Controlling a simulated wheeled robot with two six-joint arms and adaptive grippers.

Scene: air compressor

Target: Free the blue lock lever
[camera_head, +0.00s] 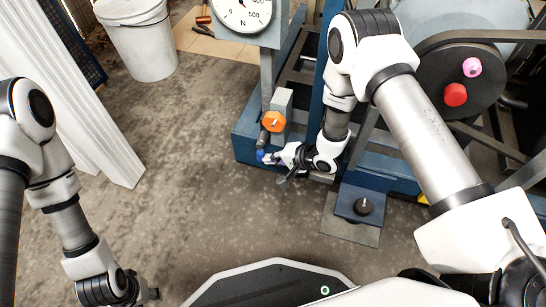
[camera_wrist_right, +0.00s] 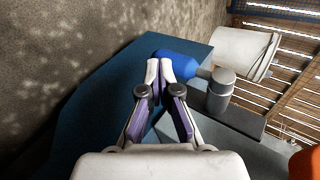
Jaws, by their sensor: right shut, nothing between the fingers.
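The blue lock lever (camera_head: 260,155) is a small blue piece low on the compressor's front in the head view. In the right wrist view the blue lever (camera_wrist_right: 182,62) is a rounded handle joined to a grey metal fitting (camera_wrist_right: 221,88). My right gripper (camera_head: 268,160) is shut and empty. In the right wrist view its fingertips (camera_wrist_right: 159,71) are together and overlap the lever's left end; I cannot tell whether they touch it. My left gripper (camera_head: 153,294) is at the lower left, far from the lever, and its fingers are too unclear to judge.
An orange knob (camera_head: 272,121) sits just above the lever, on a grey post. A round gauge (camera_head: 243,12) is higher up. Red (camera_head: 456,94) and pink (camera_head: 472,67) knobs are at the right. A white bucket (camera_head: 150,50) stands at the back left. The floor left of the machine is clear.

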